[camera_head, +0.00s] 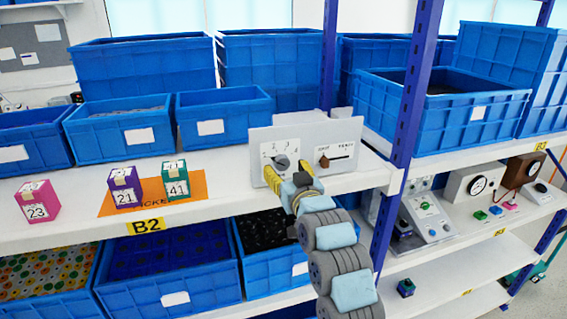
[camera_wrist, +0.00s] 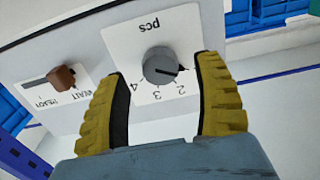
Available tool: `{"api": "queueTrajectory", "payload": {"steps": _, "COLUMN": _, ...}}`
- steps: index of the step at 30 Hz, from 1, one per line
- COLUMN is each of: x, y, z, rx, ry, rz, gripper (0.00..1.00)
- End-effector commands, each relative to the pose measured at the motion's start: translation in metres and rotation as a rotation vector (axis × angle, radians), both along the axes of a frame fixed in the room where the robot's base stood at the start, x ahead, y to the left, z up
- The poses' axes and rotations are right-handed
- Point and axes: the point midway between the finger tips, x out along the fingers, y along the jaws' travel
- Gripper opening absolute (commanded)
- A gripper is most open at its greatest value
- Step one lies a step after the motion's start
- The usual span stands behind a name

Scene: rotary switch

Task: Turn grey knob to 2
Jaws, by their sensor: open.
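The grey knob (camera_wrist: 160,66) sits on a white plate marked "pcs", upside down in the wrist view, with figures 4, 3 and 2 along its lower side. Its dark pointer aims right, just above the 2 and short of the right finger. Any further figure there is hidden by that finger. In the head view the knob (camera_head: 281,162) is on the left of the grey panel (camera_head: 306,143). My gripper (camera_wrist: 163,68) is open, its yellow fingers on either side of the knob with gaps to it. My gripper also shows in the head view (camera_head: 287,175).
A brown switch (camera_wrist: 62,77) marked "WAIT" and "READY" is beside the knob. Pink (camera_head: 38,201), purple (camera_head: 125,187) and teal (camera_head: 175,181) numbered cubes stand left on the shelf (camera_head: 80,226). Blue bins (camera_head: 225,117) stand behind; a blue post (camera_head: 409,100) is right.

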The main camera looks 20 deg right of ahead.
Motion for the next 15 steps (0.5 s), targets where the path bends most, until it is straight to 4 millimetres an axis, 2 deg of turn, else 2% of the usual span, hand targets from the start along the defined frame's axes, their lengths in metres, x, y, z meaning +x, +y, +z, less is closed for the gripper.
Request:
{"api": "queueTrajectory", "payload": {"steps": 6, "x": 0.017, "y": -0.001, "z": 0.000, "rx": 0.001, "ry": 0.003, "rz": 0.000, "gripper": 0.68}}
{"api": "queueTrajectory", "payload": {"steps": 15, "x": 0.022, "y": -0.001, "z": 0.000, "rx": -0.001, "ry": 0.000, "rz": 0.000, "gripper": 0.68}}
